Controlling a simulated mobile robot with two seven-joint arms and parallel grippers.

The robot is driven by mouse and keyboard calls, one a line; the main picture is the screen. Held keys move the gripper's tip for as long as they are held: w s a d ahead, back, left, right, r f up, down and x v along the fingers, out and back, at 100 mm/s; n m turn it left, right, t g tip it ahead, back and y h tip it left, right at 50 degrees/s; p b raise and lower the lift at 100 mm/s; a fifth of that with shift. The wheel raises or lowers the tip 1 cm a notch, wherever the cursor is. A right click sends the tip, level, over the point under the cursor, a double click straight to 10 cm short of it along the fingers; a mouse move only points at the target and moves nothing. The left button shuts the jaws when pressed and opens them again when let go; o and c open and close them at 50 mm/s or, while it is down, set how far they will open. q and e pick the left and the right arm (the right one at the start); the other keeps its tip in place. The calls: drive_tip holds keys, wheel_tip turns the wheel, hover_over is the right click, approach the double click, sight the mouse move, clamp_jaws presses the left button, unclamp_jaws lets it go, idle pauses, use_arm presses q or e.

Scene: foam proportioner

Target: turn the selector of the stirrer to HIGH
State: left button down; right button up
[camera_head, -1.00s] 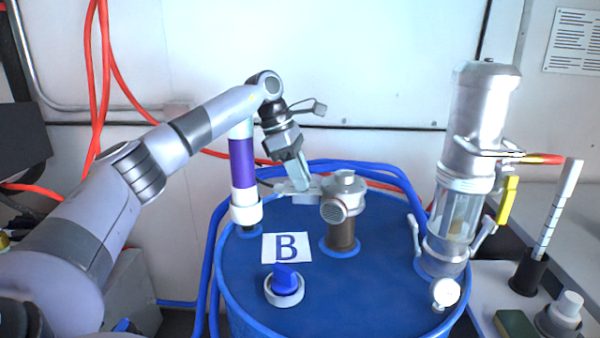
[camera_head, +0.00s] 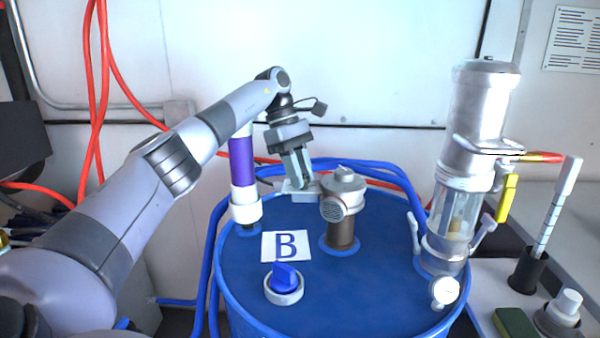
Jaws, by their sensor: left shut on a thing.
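The stirrer (camera_head: 345,186) is a grey, round-topped motor head with a vented front, on a brown post in the lid of the blue drum (camera_head: 240,285). A pale grey part at the left of its head, which I take for the selector (camera_head: 305,196), is partly hidden by my fingers. My left gripper (camera_head: 297,183) reaches down from above, left of the head, and is shut on this part. No HIGH marking is readable. My right gripper is out of view.
A white and purple tube (camera_head: 243,160) stands left of the stirrer. A B label (camera_head: 286,246) and blue-knobbed cap (camera_head: 285,280) are in front. Blue hoses run behind.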

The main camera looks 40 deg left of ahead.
use_arm(q)
drive_tip(key=c, duration=0.9)
unclamp_jaws()
